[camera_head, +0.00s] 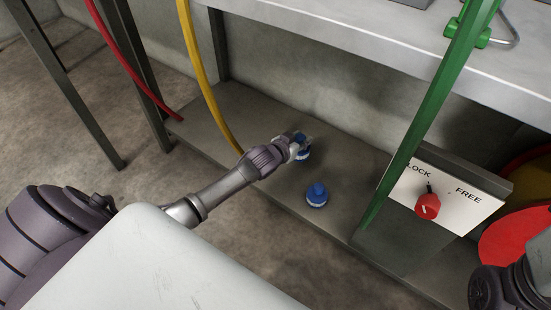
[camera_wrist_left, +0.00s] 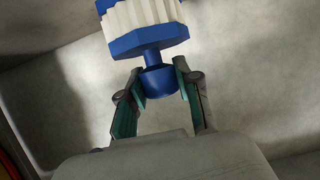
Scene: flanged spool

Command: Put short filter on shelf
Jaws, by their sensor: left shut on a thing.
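My left gripper (camera_head: 297,145) is over the low shelf, shut on a blue filter (camera_head: 304,155). In the left wrist view the fingers of my left gripper (camera_wrist_left: 160,82) are on either side of the filter's rounded blue knob. The held filter (camera_wrist_left: 147,42) has a blue flange and a white pleated band, partly cut off by the top edge. A second blue filter (camera_head: 317,196) with a pale band stands upright on the low shelf (camera_head: 235,102), nearer the front edge. I cannot tell whether the held filter touches the shelf. My right gripper is not clearly in view.
A grey bench top (camera_head: 350,38) overhangs the low shelf at the back. A green post (camera_head: 430,110) rises to the right, beside a LOCK/FREE panel (camera_head: 450,190) with a red knob. A yellow hose (camera_head: 200,75) and a red hose (camera_head: 125,58) hang at the left.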

